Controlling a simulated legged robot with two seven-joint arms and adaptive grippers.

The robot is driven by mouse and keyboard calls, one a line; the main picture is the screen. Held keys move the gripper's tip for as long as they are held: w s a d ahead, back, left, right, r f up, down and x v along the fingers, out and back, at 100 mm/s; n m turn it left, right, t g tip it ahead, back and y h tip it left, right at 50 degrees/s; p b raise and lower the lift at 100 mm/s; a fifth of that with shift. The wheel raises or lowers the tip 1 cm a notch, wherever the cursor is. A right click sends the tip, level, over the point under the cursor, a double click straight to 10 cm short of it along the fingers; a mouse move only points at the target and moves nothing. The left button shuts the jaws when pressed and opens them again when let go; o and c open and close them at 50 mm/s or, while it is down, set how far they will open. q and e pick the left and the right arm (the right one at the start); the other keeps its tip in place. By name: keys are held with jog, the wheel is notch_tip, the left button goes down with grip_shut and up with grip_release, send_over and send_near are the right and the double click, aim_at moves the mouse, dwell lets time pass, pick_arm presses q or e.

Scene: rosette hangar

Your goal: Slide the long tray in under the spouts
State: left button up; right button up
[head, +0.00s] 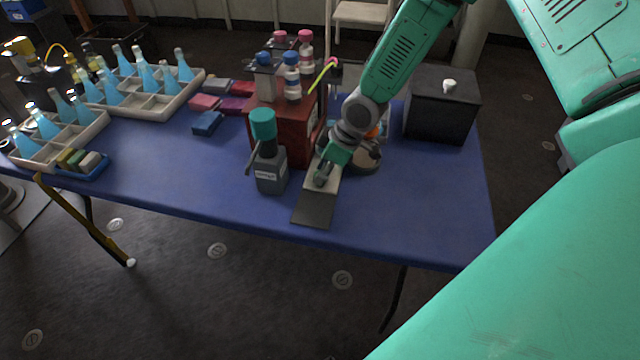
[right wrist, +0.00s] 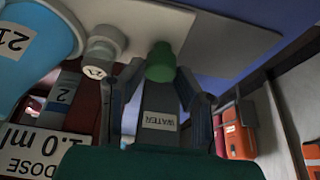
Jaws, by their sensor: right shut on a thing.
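The long tray (head: 312,211) is a flat grey strip on the blue table, darker at its near end and lighter further in. It lies beside the red dispenser box (head: 262,120). My right gripper (head: 324,176) is down over the lighter part. In the right wrist view its fingers (right wrist: 160,75) close around a grey piece (right wrist: 157,122) labelled WATER with a green round end. It appears to belong to the tray, but the join is hidden. The spouts are not clear in the head view. My left gripper is not in view.
A black box (head: 440,110) stands at the right. Racks of blue flasks (head: 125,100) fill the left. The table's front right is clear.

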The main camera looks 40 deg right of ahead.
aim_at(316, 170)
jog(key=shift+w+d+r+p, duration=0.15)
jog(key=shift+w+d+p, duration=0.2)
jog(key=shift+w+d, duration=1.25)
jog(key=o, duration=0.8)
jog(key=shift+o, duration=0.2)
jog(key=shift+a, duration=0.1)
jog(key=shift+s, duration=0.1)
notch_tip(316, 170, up, 7)
jog(key=p, duration=0.6)
